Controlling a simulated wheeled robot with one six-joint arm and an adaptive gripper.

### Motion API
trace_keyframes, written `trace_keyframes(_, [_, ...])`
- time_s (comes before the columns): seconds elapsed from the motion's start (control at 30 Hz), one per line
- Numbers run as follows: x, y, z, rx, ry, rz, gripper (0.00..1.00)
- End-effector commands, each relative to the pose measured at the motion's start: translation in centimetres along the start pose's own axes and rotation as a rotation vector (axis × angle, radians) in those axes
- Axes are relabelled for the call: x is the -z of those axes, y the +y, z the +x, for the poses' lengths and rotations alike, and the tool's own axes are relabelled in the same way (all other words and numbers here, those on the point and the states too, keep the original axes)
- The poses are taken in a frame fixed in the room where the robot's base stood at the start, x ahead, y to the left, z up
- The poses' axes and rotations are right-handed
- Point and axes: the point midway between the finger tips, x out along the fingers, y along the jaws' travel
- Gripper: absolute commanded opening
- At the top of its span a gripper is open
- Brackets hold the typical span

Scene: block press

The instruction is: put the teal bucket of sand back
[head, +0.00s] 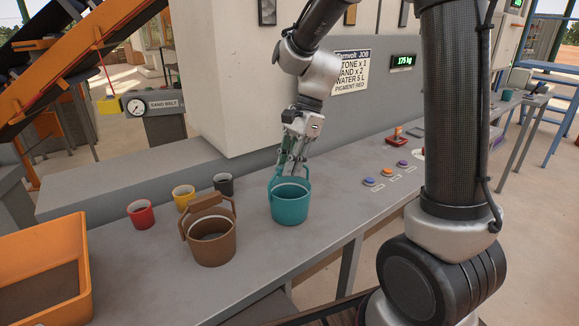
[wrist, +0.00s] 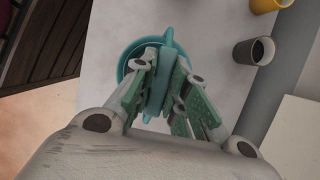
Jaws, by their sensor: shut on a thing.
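The teal bucket (head: 289,205) is upright at the middle of the grey bench in the head view, with its handle raised. My gripper (head: 290,172) is above it, shut on the handle. In the wrist view the teal bucket (wrist: 128,66) is below my gripper (wrist: 168,95), and the fingers close around the teal handle. The fingers hide most of the bucket's inside, so I cannot see the sand. I cannot tell whether the bucket's base touches the bench.
A brown bucket (head: 212,247) stands to the left on the bench (head: 330,215). Red (head: 141,215), yellow (head: 183,197) and dark grey (head: 223,185) cups stand behind it. An orange bin (head: 80,262) is at the left. Coloured buttons (head: 386,171) are to the right.

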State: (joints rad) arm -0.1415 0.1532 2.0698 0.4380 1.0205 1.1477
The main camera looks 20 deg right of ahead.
Motion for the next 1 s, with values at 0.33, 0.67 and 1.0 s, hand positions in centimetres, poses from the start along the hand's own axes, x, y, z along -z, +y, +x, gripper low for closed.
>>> trace_keyframes(0.33, [0.2,0.0,0.6,0.001,0.0,0.001,0.0])
trace_keyframes(0.67, [0.2,0.0,0.6,0.001,0.0,0.0,0.37])
trace_keyframes(1.0, [0.2,-0.1,-1.8,0.006,0.0,0.0,0.37])
